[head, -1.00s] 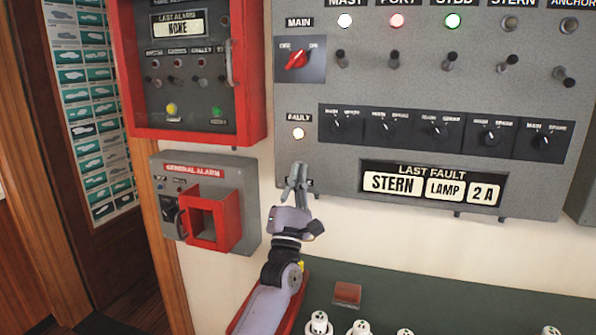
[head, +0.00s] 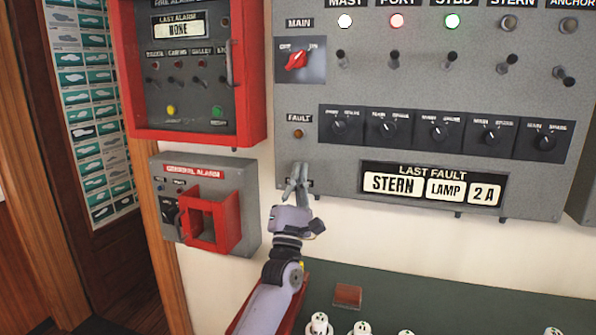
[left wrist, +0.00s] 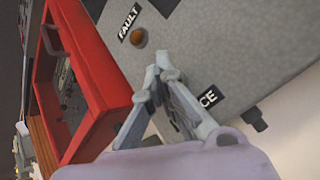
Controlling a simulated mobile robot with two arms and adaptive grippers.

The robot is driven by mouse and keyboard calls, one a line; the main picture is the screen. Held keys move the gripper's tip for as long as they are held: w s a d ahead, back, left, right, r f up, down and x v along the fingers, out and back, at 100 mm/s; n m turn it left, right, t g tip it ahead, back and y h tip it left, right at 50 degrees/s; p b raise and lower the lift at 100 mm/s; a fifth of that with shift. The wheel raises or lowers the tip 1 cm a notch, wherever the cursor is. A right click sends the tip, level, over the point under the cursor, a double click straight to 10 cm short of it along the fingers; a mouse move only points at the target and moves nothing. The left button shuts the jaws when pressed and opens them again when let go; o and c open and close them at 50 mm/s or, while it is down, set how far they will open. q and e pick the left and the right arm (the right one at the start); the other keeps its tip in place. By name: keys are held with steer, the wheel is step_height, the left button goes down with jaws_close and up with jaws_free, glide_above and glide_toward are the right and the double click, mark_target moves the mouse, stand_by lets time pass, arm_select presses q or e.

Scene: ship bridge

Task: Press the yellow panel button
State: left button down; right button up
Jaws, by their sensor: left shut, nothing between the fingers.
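My left gripper (head: 299,168) is shut and empty. Its tips are at the lower left corner of the grey light panel (head: 300,100), below the fault lamp. In the left wrist view the gripper (left wrist: 162,68) covers part of a label ending in "CE" and whatever is beside it. I cannot tell whether the tips touch the panel. No yellow button shows on the visible part of that panel. A yellow button (head: 171,110) shows on the red-framed alarm panel (head: 256,70) to the left, apart from the gripper. My right gripper is not in view.
The general alarm box (head: 245,200) with a red guard (head: 228,222) sticks out left of my arm. The amber fault lamp (head: 298,133) is dark; it also shows in the left wrist view (left wrist: 138,38). White knobs (head: 319,324) stand on the green surface below.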

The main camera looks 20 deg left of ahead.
arm_select(q)
steer(key=shift+s+p, duration=0.35)
steer(key=shift+s, duration=0.45)
steer(key=s+p, duration=0.2)
steer(key=s, duration=0.3)
steer(key=shift+a, duration=0.1)
stand_by(0.6)
